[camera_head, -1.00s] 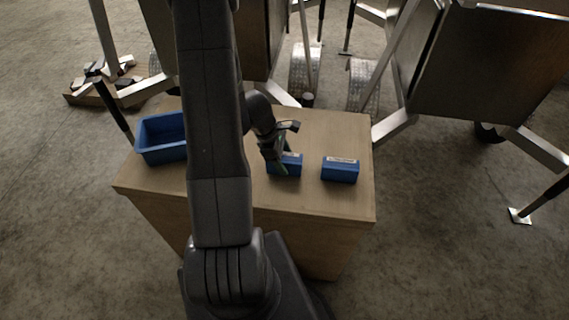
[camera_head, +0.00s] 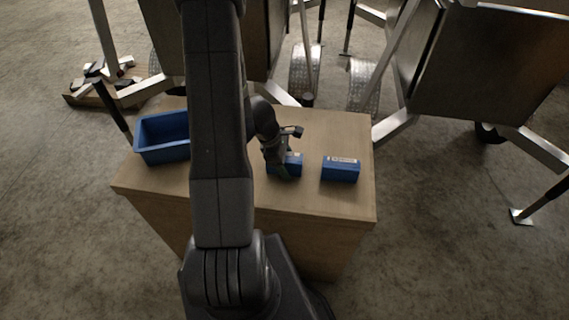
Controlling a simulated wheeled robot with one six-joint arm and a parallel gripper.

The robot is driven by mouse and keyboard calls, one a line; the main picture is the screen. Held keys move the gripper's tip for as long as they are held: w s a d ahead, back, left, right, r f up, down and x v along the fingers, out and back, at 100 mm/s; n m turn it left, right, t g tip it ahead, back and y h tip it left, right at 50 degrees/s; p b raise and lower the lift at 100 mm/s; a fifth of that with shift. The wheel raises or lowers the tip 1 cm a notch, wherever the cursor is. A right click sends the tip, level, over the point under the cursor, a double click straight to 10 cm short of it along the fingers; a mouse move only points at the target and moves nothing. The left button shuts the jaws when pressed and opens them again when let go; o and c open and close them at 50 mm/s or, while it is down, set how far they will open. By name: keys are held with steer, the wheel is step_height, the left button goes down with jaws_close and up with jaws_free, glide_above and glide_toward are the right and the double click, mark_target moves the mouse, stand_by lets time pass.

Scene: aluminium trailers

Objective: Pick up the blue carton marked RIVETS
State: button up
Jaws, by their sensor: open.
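Two blue cartons with pale labels are on the wooden box top. One blue carton (camera_head: 293,165) is at the middle, partly hidden by my gripper (camera_head: 285,176). The other blue carton (camera_head: 340,170) is to its right, in full view, with a clear gap between them. The label print is too small to read, so I cannot tell which carton is marked RIVETS. My gripper is open, pointing down at the middle carton, with its fingers over or beside it; contact cannot be made out.
A blue open bin (camera_head: 163,139) stands at the left of the wooden box top (camera_head: 318,200), partly behind my arm. Metal trailers (camera_head: 480,70) stand behind and to the right. The box top's right front is clear.

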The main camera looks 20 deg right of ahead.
stand_by(0.3)
steer(key=c, duration=1.2)
steer(key=shift+r, duration=0.1)
